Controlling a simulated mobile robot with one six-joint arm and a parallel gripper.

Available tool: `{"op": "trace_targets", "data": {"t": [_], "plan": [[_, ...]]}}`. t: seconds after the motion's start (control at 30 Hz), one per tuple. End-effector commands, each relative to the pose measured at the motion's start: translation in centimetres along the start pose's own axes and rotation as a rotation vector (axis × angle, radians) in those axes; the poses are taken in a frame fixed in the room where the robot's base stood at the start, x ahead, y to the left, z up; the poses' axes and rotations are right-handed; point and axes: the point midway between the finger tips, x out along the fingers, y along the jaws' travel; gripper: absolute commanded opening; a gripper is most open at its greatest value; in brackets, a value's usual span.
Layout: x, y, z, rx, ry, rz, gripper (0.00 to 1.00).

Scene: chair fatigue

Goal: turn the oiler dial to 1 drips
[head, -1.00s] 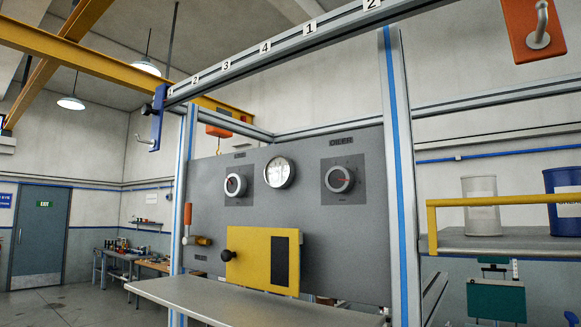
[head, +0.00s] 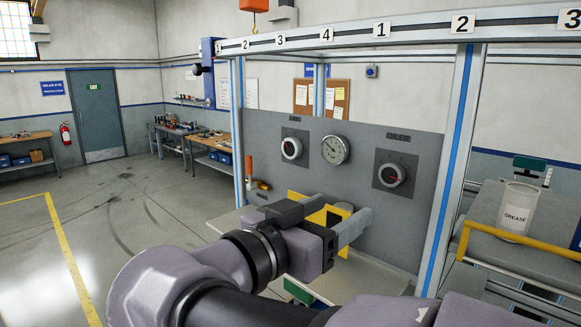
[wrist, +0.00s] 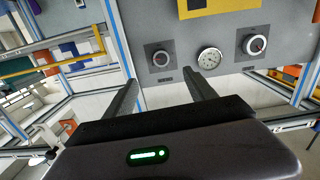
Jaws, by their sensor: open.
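The oiler dial (head: 391,175) is a round dark knob with a pale ring and a red mark, on a dark square plate under the OILER label on the grey panel (head: 364,228). Its scale is too small to read. In the wrist view, where the panel looks upside down, the oiler dial (wrist: 160,58) is left of the gauge. My gripper (head: 343,206) is open and empty, in front of the panel, lower and left of the oiler dial in the head view. In the wrist view its fingers (wrist: 161,80) are apart and not touching the dial.
A round gauge (head: 335,150) and another dial (head: 291,149) sit left of the oiler dial. A yellow cover (head: 296,198) is partly hidden behind my gripper. An aluminium post (head: 452,170) stands right of the panel. Floor is open at left.

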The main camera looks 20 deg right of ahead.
Motion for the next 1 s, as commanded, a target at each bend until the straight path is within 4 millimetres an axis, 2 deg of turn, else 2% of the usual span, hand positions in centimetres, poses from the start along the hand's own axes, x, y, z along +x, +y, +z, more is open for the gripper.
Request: {"op": "trace_targets", "data": {"t": [0.03, 0.17, 0.5, 0.6, 0.8, 1.0], "plan": [[0.0, -0.2, -0.9, 0.02, 0.021, -0.002, 0.65], [2.0, -0.2, -0.9, 0.028, 0.032, 0.001, 0.65], [12.3, -0.1, -1.3, 0.023, 0.026, 0.003, 0.65], [14.7, -0.2, -1.3, 0.024, 0.026, 0.001, 0.65], [16.9, -0.3, -1.2, 0.025, 0.028, -0.003, 0.65], [17.3, -0.3, -1.1, 0.025, 0.027, -0.005, 0.65]]}}
